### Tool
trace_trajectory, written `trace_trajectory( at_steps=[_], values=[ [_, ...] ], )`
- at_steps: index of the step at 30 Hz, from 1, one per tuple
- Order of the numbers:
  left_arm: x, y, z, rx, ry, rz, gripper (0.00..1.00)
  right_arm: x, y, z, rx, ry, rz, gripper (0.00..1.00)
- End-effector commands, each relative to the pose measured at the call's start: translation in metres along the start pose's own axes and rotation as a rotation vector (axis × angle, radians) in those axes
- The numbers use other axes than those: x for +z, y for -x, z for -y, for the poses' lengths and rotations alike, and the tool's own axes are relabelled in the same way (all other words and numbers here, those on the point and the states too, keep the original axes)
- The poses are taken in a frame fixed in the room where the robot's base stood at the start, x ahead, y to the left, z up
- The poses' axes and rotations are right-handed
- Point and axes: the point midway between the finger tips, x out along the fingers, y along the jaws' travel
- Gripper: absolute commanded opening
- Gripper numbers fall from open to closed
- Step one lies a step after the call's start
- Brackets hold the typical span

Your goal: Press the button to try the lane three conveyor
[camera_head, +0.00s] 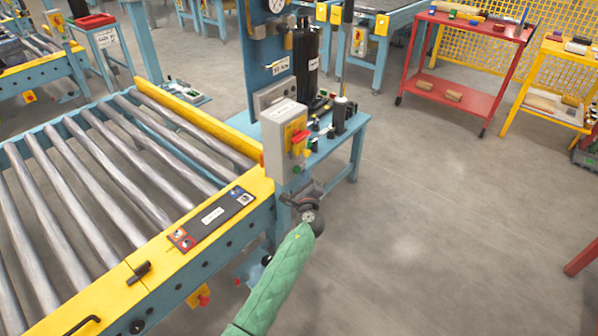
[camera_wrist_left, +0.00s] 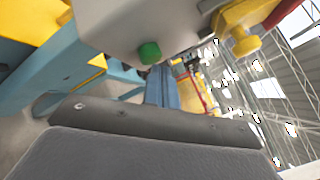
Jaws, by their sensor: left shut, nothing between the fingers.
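A light grey control box (camera_head: 284,138) stands at the corner of the roller conveyor (camera_head: 100,160). Its face carries a yellow and red switch (camera_head: 299,135), and a small green button (camera_head: 296,170) sits low on it. In the left wrist view the green button (camera_wrist_left: 149,53) sticks out from the grey box (camera_wrist_left: 125,22), with the yellow switch part (camera_wrist_left: 240,42) to its right. My left gripper (camera_head: 303,195) is shut and empty just below the box. In the wrist view its dark fingers (camera_wrist_left: 155,122) lie below the button, with a visible gap. My right gripper is out of view.
A dark panel (camera_head: 212,218) with small buttons lies on the conveyor's yellow edge. A blue bench (camera_head: 345,135) with tools and a dark cylinder (camera_head: 306,65) stands behind the box. A red cart (camera_head: 460,75) stands at the back right.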

Motion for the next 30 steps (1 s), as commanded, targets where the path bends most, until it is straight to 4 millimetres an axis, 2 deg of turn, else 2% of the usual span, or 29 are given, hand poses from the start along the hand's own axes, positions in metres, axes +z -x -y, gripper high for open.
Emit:
trace_trajectory(
  at_steps=[19,30],
  values=[
    [0.003,-0.004,-0.003,0.0,0.0,0.0,0.0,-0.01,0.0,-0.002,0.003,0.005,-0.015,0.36],
    [0.005,-0.007,-0.005,0.0,0.0,0.001,0.0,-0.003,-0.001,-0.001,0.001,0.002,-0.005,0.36]
  ],
)
